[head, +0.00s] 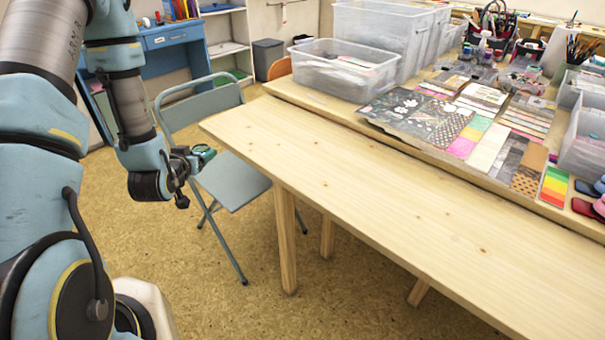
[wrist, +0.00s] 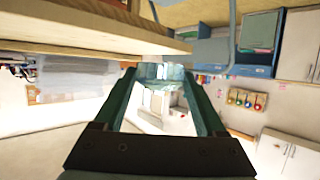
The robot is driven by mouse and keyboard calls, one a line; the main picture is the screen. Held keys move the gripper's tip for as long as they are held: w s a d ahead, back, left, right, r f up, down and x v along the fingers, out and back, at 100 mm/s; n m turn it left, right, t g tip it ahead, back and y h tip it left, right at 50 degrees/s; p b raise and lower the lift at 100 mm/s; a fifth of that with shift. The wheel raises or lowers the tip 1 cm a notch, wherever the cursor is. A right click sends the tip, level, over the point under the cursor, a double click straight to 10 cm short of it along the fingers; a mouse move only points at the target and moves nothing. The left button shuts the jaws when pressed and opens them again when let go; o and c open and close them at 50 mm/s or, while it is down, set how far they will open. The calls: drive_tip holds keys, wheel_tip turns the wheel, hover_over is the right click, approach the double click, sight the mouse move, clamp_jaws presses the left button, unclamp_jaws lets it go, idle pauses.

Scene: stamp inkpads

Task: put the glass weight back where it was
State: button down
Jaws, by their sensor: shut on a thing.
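The glass weight (wrist: 162,74) is a clear, pale bluish block between my fingertips in the wrist view. My gripper (wrist: 160,82) is shut on it, with one green finger on each side. In the head view my gripper (head: 200,156) is at the left, off the left end of the wooden table (head: 330,170), held in the air in front of the folding chair. At that size the weight shows only as a small greenish, glassy patch at the fingertips. No inkpad can be made out for sure.
The near strip of the table is bare. Behind it are patterned paper sheets (head: 430,115), a clear plastic bin (head: 345,68) and several craft supplies. A grey-blue folding chair (head: 228,180) stands by the table's left end. A blue desk (head: 175,40) stands at the back.

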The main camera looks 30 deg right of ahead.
drive_tip(key=s+d+r+m+g+h, duration=0.1)
drive_tip(key=s+d+m+g, duration=0.1)
drive_tip(key=d, duration=0.4)
drive_tip(key=s+d+m+g+h+b, duration=0.1)
drive_tip(key=s+d+m+g+h, duration=0.1)
drive_tip(key=s+d, duration=0.2)
drive_tip(key=s+d+r+m+g+h+b, duration=0.1)
drive_tip(key=s+d+m+g+h, duration=0.1)
drive_tip(key=d, duration=0.8)
drive_tip(key=shift+s+r+m, duration=0.35)
drive_tip(key=shift+s+m, duration=0.15)
drive_tip(key=shift+s, duration=0.2)
drive_tip(key=s+d+r+m+g+h+b, duration=0.1)
drive_tip(key=s+d+r+m+g+b, duration=0.15)
drive_tip(key=s+d+m+g, duration=0.65)
drive_tip(key=n+t, duration=0.2)
drive_tip(key=n, duration=0.1)
hover_over(346, 181)
wheel_tip(346, 181, down, 5)
drive_tip(key=shift+f+p, duration=0.3)
drive_tip(key=shift+f, duration=1.95)
drive_tip(key=shift+f, duration=0.15)
